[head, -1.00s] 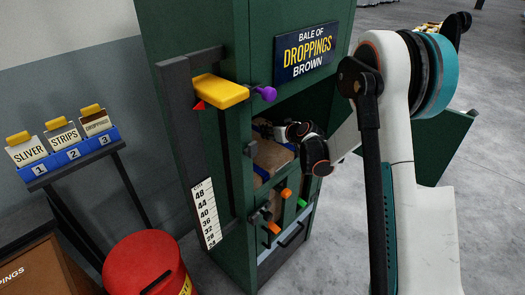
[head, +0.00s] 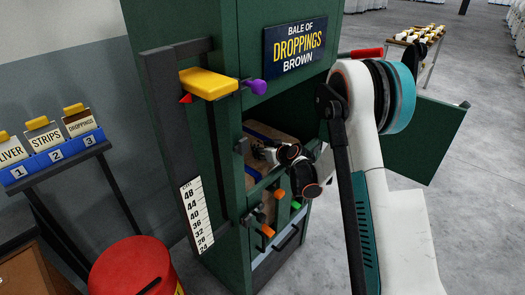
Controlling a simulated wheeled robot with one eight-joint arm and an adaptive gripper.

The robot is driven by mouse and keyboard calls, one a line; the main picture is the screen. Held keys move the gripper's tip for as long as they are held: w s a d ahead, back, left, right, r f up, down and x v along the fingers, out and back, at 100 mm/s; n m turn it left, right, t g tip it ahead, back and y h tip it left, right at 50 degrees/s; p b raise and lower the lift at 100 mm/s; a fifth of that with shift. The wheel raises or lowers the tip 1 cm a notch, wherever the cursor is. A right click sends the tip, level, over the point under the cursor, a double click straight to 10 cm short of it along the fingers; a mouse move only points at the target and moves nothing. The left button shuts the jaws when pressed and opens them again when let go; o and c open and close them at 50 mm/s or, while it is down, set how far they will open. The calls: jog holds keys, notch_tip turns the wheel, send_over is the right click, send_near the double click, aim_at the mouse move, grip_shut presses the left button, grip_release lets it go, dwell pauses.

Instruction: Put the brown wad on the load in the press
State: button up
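The green press (head: 225,150) stands in the middle of the head view, with a sign reading "BALE OF DROPPINGS BROWN". My gripper (head: 256,150) is at the opening, in front of the brown load, pointing left. Its fingers are dark and small, partly lost against the brown. I cannot make out a separate brown wad, in the gripper or on the load. I cannot tell whether the fingers are open, or whether they touch the load.
The press door (head: 425,140) stands open at the right. A yellow pointer (head: 208,84) sits above a centimetre scale (head: 196,215). Orange and green handles (head: 278,194) are below the opening. A red bin (head: 130,268) and a card rack (head: 62,150) stand left.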

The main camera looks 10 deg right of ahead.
jog(key=shift+f, duration=0.15)
jog(key=o, duration=1.1)
jog(key=shift+c, duration=0.2)
